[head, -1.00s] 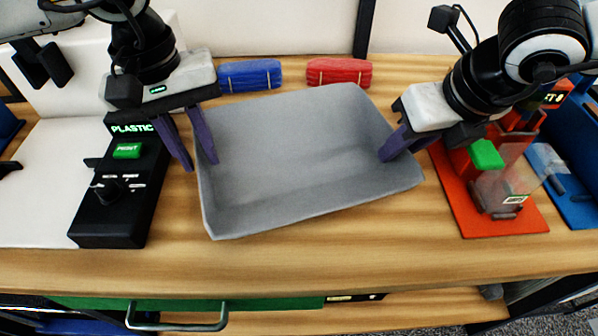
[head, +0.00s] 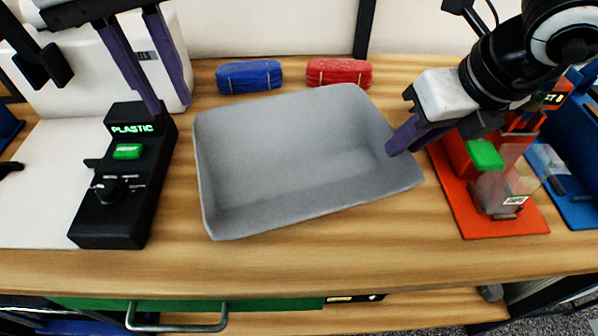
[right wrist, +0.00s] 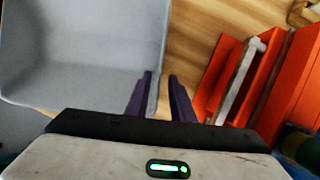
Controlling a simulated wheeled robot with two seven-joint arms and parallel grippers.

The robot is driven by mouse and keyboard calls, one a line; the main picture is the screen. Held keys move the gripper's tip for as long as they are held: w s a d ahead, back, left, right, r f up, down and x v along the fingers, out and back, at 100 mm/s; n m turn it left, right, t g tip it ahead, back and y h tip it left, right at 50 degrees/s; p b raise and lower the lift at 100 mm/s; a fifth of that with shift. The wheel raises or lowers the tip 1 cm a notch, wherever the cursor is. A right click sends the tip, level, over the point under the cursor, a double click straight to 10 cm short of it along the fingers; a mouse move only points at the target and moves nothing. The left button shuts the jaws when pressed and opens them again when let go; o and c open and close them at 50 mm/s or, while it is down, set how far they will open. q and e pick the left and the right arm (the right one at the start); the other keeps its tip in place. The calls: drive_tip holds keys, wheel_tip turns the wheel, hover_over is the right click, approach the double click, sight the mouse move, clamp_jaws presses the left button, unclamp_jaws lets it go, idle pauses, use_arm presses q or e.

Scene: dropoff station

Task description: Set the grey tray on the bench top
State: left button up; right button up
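The grey tray (head: 290,150) is a shallow, empty, open container. It lies on the wooden bench top (head: 330,250), turned a little, with its right side farther back. My left gripper (head: 170,104) is open and empty, raised to the left of the tray and clear of it, near the black control box. My right gripper (head: 398,147) is at the tray's right wall. In the right wrist view its fingers (right wrist: 160,76) stand apart, with the tray's edge (right wrist: 160,40) between them; I cannot tell whether they touch it.
A blue bundle (head: 249,76) and a red bundle (head: 339,72) lie behind the tray. A black control box (head: 125,190) labelled PLASTIC stands at left. A red fixture (head: 470,200) stands at right. The bench front strip is clear.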

drive_tip(key=v, duration=0.9)
drive_tip(key=shift+s+d+r, duration=0.1)
drive_tip(key=shift+r, duration=0.05)
